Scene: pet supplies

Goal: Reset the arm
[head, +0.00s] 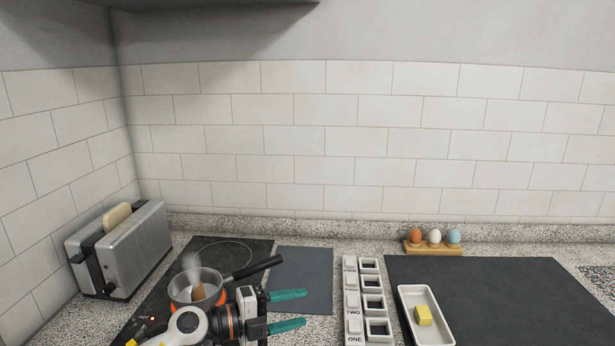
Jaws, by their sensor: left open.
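My left arm reaches in from the bottom. My left gripper (303,308) has teal fingers, spread apart and pointing right, with nothing between them. It is in front of the dark grey mat, just right of a steaming pot. The pot (181,290) sits on the hob and has a dark handle pointing up and right. A brown egg-like thing (198,291) shows inside it. My arm hides the lower right part of the pot. My right gripper is not in view.
A toaster (138,248) with bread stands left. The grey mat (303,270) is bare. Labelled white square holders (351,325) stand centre. A white tray (418,302) with butter (423,316) lies on a dark board (500,290). Three eggs sit in a wooden rack (433,248) behind.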

